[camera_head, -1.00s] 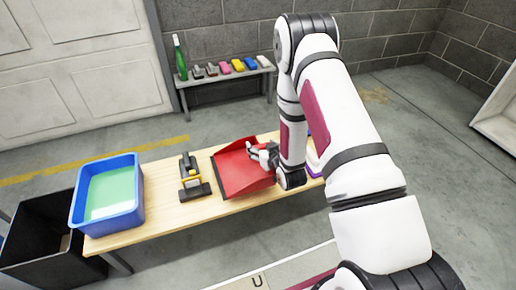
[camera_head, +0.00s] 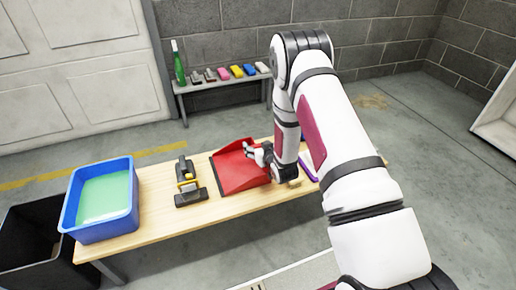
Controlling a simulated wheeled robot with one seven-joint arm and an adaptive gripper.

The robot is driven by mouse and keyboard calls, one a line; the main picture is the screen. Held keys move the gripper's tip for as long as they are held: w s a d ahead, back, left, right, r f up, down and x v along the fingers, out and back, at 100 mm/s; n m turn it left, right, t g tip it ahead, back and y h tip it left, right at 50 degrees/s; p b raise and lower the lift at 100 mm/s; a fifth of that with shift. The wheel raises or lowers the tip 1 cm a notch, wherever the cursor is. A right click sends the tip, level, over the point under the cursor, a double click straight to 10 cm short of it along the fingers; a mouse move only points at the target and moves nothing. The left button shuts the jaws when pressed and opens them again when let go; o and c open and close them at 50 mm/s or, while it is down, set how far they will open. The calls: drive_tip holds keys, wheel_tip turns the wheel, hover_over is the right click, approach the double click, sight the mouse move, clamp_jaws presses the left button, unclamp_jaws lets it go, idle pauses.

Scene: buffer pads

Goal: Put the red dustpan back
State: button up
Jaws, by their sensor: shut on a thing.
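The red dustpan (camera_head: 236,172) is at the middle of the wooden bench (camera_head: 219,206), its dark front lip facing left. My gripper (camera_head: 250,151) is at the dustpan's right side, shut on it near the handle end. The fingers and part of the arm hide the handle. I cannot tell whether the dustpan touches the bench or is held just above it.
A blue tub (camera_head: 70,205) with green liquid stands at the bench's left end. A black and yellow tool (camera_head: 186,183) lies left of the dustpan. A purple-edged item (camera_head: 309,168) is partly behind my arm. A back shelf (camera_head: 222,82) holds a green bottle (camera_head: 178,64) and several coloured blocks. A black bin (camera_head: 30,250) stands at left.

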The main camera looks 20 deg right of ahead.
drive_tip(key=shift+f, duration=0.1)
drive_tip(key=o, duration=1.9)
drive_tip(key=shift+c, duration=0.2)
